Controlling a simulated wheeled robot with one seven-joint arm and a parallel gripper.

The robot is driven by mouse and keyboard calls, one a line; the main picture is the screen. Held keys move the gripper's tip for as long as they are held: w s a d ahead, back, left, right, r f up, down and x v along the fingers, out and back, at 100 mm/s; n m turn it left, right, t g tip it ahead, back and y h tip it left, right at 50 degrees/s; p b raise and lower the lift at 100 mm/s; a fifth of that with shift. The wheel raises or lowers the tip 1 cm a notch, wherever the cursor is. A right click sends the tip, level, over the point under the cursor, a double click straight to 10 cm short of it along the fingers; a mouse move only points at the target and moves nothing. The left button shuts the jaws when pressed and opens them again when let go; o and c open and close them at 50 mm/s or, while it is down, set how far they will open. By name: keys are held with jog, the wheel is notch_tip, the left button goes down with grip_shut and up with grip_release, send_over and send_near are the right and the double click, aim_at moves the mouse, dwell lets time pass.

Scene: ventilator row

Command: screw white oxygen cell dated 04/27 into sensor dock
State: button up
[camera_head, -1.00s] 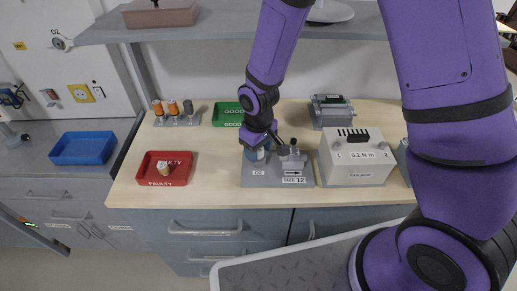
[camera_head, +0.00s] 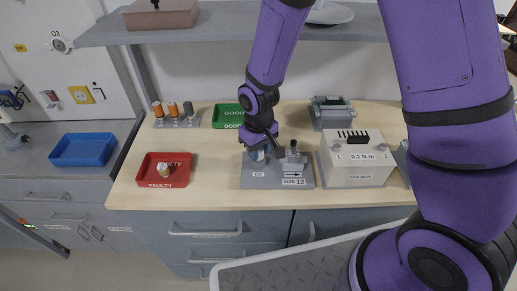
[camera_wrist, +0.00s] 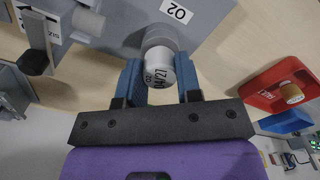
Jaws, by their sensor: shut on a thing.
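The white oxygen cell (camera_wrist: 160,73), marked O2 04/27, is between the blue fingers of my gripper (camera_wrist: 158,80) in the wrist view. My gripper is shut on it. The cell's far end meets a round grey socket of the sensor dock (camera_wrist: 155,37); how deep it sits is hidden. In the head view my gripper (camera_head: 257,154) is low over the dock plate (camera_head: 256,183), at its O2 label, and mostly hides the cell.
A grey fixture with a black knob (camera_head: 293,148) stands close right of my gripper. A red FAULTY tray (camera_head: 150,178) holding a tan-topped cell (camera_head: 164,170) is left. A green GOOD tray (camera_head: 226,116) is behind.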

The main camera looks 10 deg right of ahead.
jog(key=m, duration=0.4)
jog(key=shift+m, duration=0.4)
jog(key=m, duration=0.5)
jog(key=shift+m, duration=0.3)
jog(key=o, duration=0.8)
